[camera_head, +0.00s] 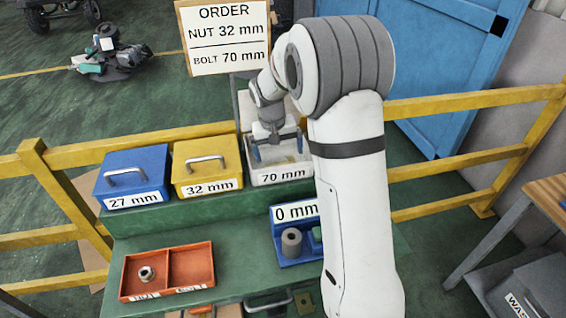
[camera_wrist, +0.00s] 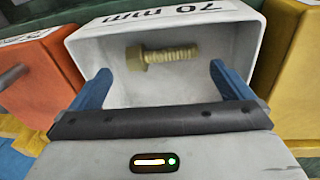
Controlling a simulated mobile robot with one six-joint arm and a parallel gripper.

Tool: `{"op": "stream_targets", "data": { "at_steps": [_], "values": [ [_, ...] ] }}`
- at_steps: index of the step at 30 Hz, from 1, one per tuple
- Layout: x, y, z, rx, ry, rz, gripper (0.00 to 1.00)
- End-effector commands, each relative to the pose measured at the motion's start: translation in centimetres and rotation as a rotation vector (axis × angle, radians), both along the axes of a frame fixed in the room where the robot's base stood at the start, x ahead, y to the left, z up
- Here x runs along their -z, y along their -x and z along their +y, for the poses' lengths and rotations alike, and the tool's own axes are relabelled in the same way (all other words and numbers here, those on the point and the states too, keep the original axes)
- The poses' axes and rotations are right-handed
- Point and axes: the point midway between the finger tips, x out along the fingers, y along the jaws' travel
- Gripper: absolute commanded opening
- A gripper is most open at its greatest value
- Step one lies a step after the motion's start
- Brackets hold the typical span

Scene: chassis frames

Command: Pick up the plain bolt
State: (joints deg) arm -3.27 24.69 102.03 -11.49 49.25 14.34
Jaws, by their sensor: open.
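The plain bolt (camera_wrist: 162,56) is brass-coloured and lies on its side inside the white bin labelled 70 mm (camera_wrist: 85,48), its head to the left in the wrist view. The same white bin shows in the head view (camera_head: 282,179), with its lid raised behind. My gripper (camera_wrist: 160,80) is open and empty, its blue fingers apart at the mouth of the bin, with the bolt seen between and beyond them. In the head view my gripper (camera_head: 279,152) points down over the bin. The bolt is hard to make out there.
A closed yellow 32 mm box (camera_head: 207,172) and a blue 27 mm box (camera_head: 131,183) stand left of the bin. An orange two-part tray (camera_head: 207,267) with a nut (camera_head: 146,274) in its left compartment sits lower. A blue holder (camera_head: 283,213) is partly behind my arm.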

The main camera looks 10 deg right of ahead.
Motion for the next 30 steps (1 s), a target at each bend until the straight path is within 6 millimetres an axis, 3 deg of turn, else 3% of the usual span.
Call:
{"op": "stream_targets", "data": {
  "at_steps": [6,15,30],
  "values": [
    [3.0,-0.2,-0.3,-0.001,0.001,0.003,1.0],
    [3.6,-0.3,-0.4,-0.002,0.0,0.0,1.0],
    [3.6,-0.3,-0.3,-0.002,0.0,0.0,0.59]
  ]
}}
